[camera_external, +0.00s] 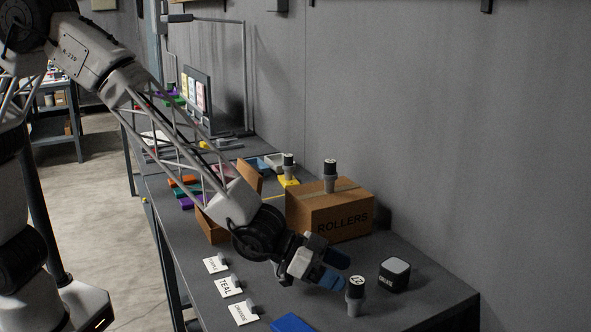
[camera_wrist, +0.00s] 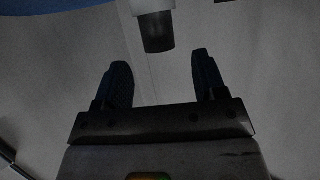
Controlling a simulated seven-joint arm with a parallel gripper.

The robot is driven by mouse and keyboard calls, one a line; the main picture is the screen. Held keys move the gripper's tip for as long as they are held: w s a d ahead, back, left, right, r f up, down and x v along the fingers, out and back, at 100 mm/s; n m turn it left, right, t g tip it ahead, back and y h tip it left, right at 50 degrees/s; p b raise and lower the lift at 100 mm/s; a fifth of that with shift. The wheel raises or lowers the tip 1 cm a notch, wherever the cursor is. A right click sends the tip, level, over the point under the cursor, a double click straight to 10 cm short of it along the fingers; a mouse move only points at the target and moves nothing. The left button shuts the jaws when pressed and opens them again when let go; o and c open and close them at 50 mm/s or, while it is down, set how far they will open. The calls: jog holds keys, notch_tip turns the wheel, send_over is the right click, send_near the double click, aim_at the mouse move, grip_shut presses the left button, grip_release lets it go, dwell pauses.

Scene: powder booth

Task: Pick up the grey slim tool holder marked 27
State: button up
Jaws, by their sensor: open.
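Three slim grey tool holders with dark tops show in the external view. One holder (camera_external: 355,304) stands upright on the table at the front, just right of and below my gripper (camera_external: 334,270). My gripper is open and empty, with dark blue fingers. In the wrist view a grey and black cylinder (camera_wrist: 158,32) lies beyond the fingers (camera_wrist: 163,78), apart from them.
The cardboard ROLLERS box (camera_external: 306,222) stands behind my gripper. A dark cube with a pale top (camera_external: 394,276) sits to the right. Small label cards (camera_external: 230,287) line the left edge, and a blue flat piece (camera_external: 291,323) lies at the front. The grey wall bounds the table's right side.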

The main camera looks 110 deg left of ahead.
aim_at(355, 280)
jog(key=shift+x, duration=2.35)
jog(key=shift+s+f, duration=0.1)
jog(key=shift+c, duration=0.2)
grip_shut()
